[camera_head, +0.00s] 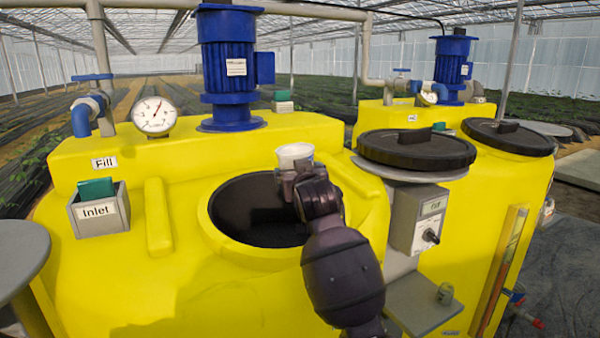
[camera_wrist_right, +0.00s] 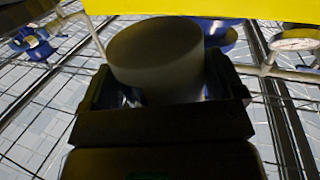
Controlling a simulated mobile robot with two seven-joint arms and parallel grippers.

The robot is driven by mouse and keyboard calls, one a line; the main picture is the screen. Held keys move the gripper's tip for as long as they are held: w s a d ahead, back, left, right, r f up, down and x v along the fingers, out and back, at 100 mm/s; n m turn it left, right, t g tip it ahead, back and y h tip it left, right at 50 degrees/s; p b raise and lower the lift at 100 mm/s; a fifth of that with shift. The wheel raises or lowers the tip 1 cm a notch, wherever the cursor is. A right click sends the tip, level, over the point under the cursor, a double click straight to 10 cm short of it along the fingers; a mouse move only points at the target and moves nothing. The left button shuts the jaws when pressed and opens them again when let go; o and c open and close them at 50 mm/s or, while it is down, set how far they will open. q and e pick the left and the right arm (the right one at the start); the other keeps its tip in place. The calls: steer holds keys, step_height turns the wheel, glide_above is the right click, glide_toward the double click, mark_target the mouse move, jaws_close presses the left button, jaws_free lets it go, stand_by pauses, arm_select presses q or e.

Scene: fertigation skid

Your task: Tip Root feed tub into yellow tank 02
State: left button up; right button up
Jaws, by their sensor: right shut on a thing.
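A small white tub (camera_head: 295,153) is held by my right gripper (camera_head: 300,178) above the far right rim of the open tank mouth (camera_head: 255,228). It looks roughly upright in the head view; its contents and label cannot be seen. In the right wrist view the tub (camera_wrist_right: 157,55) appears dark and sits between the fingers of my right gripper (camera_wrist_right: 165,100). The mouth belongs to the near yellow tank (camera_head: 120,270), and its inside is dark. I cannot read a tank number. My left gripper is out of view.
A black lid (camera_head: 416,150) lies on a grey round rest right of the mouth. A blue motor (camera_head: 228,65) and a gauge (camera_head: 154,115) stand behind it. A grey control box (camera_head: 418,222) and a second yellow tank (camera_head: 470,215) with black lid (camera_head: 507,138) are right.

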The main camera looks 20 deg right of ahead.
mark_target(301, 156)
steer(key=shift+r+p, duration=1.45)
steer(key=shift+r, duration=1.1)
